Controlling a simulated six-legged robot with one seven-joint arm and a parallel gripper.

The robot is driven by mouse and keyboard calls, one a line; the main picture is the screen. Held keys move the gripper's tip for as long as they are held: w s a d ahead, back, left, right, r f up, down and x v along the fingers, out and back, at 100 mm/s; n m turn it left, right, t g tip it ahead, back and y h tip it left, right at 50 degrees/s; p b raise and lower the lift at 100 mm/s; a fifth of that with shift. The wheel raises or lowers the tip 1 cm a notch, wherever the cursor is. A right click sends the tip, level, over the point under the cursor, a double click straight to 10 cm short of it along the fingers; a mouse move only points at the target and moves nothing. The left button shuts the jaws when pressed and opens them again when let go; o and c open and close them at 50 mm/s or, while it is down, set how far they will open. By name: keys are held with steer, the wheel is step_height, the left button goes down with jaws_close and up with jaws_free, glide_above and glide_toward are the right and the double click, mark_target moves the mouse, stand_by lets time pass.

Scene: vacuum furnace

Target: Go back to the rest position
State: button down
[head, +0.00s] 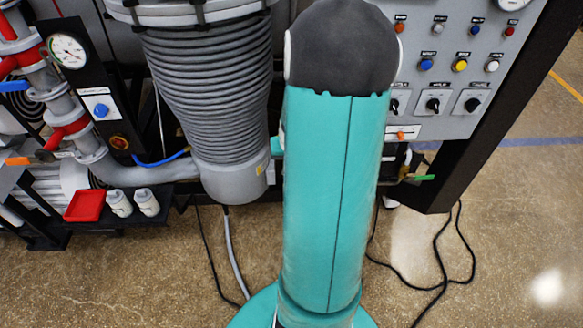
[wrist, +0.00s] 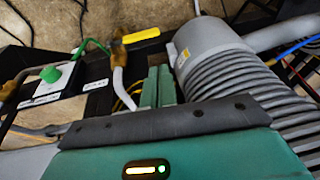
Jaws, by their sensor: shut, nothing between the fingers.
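My gripper (wrist: 157,80) shows in the wrist view as two teal fingers side by side, shut with nothing held between them. They point toward a black frame, beside the ribbed grey bellows (wrist: 247,82). I cannot tell how near the fingertips are to the pipe beside them. In the head view my teal arm link with its dark top fills the middle and hides what lies behind it. My gripper does not show in that view.
The grey bellows (head: 212,90) stands left of my arm. A control panel (head: 450,85) with buttons and knobs is on the right. A pressure gauge (head: 68,50), red tray (head: 85,205) and white cups (head: 119,203) are at left. Black cables (head: 440,255) lie on the otherwise open floor.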

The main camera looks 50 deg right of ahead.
steer(key=v, duration=0.3)
steer(key=a+v, duration=0.1)
steer(key=v, duration=0.1)
steer(key=shift+w+r, duration=0.25)
steer(key=shift+w, duration=0.1)
steer(key=w+a+r+n+t, duration=0.1)
steer(key=w+a+r+n, duration=0.1)
steer(key=a+r, duration=0.55)
steer(key=w+a+r+n, duration=0.1)
steer(key=a+r+n, duration=0.25)
steer(key=a, duration=0.65)
steer(key=s+a+r+n+t+y, duration=0.1)
steer(key=s+a+r+n, duration=0.1)
steer(key=a, duration=0.5)
steer(key=s+a+r+n, duration=0.2)
steer(key=s+a+r, duration=0.3)
steer(key=a, duration=0.3)
steer(key=shift+s+a+r+t+y, duration=0.15)
steer(key=shift+s+r+t+y, duration=0.05)
steer(key=shift+s+t+y, duration=0.25)
